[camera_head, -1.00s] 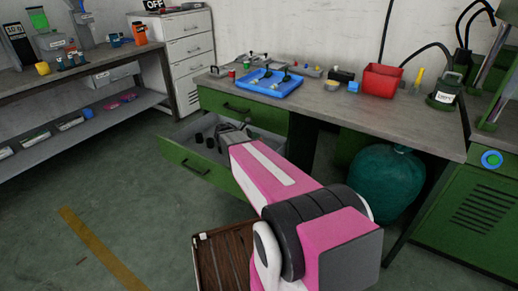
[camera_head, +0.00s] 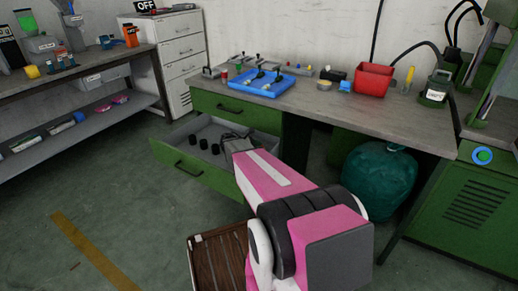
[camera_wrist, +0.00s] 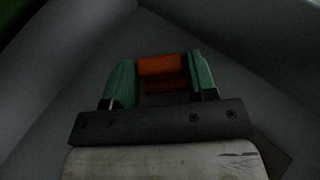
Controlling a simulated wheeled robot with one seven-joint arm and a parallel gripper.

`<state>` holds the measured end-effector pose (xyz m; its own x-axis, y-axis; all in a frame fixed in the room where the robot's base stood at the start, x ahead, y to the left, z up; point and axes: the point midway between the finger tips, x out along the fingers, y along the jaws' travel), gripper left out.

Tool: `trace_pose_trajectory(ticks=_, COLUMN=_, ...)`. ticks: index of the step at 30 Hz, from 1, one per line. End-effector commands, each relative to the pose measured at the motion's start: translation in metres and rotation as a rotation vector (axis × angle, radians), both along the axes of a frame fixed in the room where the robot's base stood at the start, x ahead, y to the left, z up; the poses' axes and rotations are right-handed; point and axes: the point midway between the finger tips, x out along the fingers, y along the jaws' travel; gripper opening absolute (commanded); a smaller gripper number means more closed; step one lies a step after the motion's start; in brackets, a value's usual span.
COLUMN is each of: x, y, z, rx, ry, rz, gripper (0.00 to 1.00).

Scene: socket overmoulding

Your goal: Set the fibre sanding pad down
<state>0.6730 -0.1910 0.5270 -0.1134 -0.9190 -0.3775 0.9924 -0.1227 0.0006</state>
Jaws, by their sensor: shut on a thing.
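My gripper (camera_wrist: 162,80) is shut on an orange-brown block, which I take to be the fibre sanding pad (camera_wrist: 163,67), between its two green fingers in the wrist view. Grey walls of the open drawer (camera_wrist: 60,75) surround it there. In the head view the open green drawer (camera_head: 183,166) is under the left end of the workbench. My arm reaches into its right part and hides most of the gripper and the pad. I cannot tell whether the pad touches the drawer floor.
Several black cylinders (camera_head: 205,151) stand in the drawer, left of my gripper. The workbench (camera_head: 400,108) above bears a blue tray (camera_head: 262,92) and a red bin (camera_head: 373,80). A green bag (camera_head: 380,182) sits below it. A slatted brown wooden thing (camera_head: 213,268) is beside my arm.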

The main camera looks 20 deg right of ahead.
Motion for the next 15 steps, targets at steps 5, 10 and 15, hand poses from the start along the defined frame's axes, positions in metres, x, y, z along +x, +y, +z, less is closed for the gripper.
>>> trace_pose_trajectory(ticks=5, x=-0.0001, y=0.0001, z=-0.0009, rx=0.000, ry=0.001, rz=0.000, gripper=0.15)
trace_pose_trajectory(ticks=10, x=-0.0002, y=0.0001, z=-0.0021, rx=0.000, ry=0.001, rz=0.000, gripper=0.78)
trace_pose_trajectory(ticks=15, x=-0.0002, y=0.0001, z=-0.0020, rx=0.000, ry=0.001, rz=0.000, gripper=0.78)
